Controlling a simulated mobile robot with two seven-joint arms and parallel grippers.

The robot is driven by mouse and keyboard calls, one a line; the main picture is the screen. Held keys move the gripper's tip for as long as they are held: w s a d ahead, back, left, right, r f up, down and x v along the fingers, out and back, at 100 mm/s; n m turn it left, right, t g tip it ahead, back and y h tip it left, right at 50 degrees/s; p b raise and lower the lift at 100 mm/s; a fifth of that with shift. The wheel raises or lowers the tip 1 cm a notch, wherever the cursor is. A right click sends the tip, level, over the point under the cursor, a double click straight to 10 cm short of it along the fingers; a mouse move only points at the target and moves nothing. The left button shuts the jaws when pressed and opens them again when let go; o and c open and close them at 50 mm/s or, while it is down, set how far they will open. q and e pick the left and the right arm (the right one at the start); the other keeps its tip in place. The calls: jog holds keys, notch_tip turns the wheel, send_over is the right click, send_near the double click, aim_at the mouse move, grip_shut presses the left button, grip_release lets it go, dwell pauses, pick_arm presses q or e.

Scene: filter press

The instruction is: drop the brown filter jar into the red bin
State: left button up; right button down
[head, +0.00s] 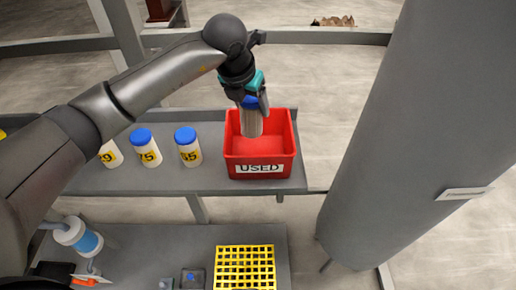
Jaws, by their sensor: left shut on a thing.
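My left gripper (253,96) is shut on a blue-lidded jar with a greyish-brown body (251,123). The jar hangs upright below the gripper. It overlaps the open top of the red bin (258,168), and its lower end appears within the bin's opening. I cannot tell its exact height above the bin floor. The red bin stands on a grey shelf and carries a white label reading "USED". No other thing shows inside it. My right gripper is not in view.
Several white jars with blue lids and yellow number labels stand left of the bin, such as one jar (188,147). A yellow grid rack (245,266) sits on a lower grey bench. A large grey cylinder (420,130) rises at the right.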

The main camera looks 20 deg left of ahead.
pick_arm(q)
jog(key=o, duration=1.5)
jog(key=shift+c, duration=0.2)
jog(key=shift+r, duration=0.15)
jog(key=shift+s+r, duration=0.1)
jog(key=shift+r, duration=0.25)
jog(key=b+v, duration=0.1)
jog(key=v, duration=1.3)
jog(key=shift+s+r, duration=0.15)
